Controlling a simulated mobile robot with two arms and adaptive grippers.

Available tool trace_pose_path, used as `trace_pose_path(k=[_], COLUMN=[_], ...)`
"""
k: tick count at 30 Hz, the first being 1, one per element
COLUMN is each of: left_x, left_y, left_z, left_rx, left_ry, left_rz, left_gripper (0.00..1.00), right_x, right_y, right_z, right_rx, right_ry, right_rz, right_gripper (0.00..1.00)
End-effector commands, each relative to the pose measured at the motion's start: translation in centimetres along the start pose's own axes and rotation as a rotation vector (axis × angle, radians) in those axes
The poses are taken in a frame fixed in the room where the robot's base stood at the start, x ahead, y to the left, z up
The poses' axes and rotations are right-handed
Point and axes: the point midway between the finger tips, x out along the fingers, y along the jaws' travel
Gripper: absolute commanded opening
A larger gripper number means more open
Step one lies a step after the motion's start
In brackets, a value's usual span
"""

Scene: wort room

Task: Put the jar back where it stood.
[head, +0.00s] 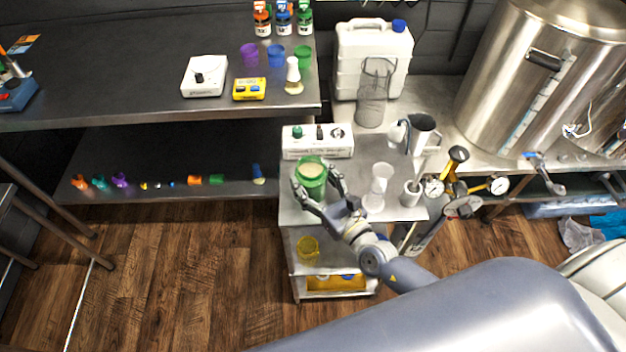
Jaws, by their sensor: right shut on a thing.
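A green jar (311,183) with pale contents at its top is upright over the left part of the small steel cart's top shelf (343,216). My right gripper (317,190) is shut around the jar, with one finger on each side of it. I cannot tell whether the jar's bottom touches the shelf. My left gripper does not show.
On the cart, a white box (317,141) stands behind the jar and a clear hourglass-shaped vessel (376,187) to its right. A grey cup (411,193) is farther right. A yellow jar (308,247) is on the shelf below. A steel kettle (540,75) stands back right.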

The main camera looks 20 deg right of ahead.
Motion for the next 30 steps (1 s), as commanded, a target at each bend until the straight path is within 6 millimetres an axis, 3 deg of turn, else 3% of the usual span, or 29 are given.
trace_pose_path(k=[8,9,11,25,30], left_x=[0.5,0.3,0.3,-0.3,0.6], left_y=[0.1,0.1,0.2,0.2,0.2], left_z=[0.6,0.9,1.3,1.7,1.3], left_rx=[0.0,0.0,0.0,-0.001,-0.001], left_ry=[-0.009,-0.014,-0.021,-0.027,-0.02], left_rz=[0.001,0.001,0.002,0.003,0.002], left_gripper=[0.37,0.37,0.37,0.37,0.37], right_x=[0.0,0.0,0.0,0.0,-2.6], right_y=[0.0,0.0,0.0,0.0,0.1], right_z=[-0.3,-0.2,-0.2,0.3,-0.3], right_rx=[0.0,0.0,0.0,0.001,0.001], right_ry=[-0.002,0.0,0.0,0.0,0.004], right_rz=[0.0,0.0,0.0,0.0,0.002], right_gripper=[0.27,0.68,0.81,0.81,0.81])
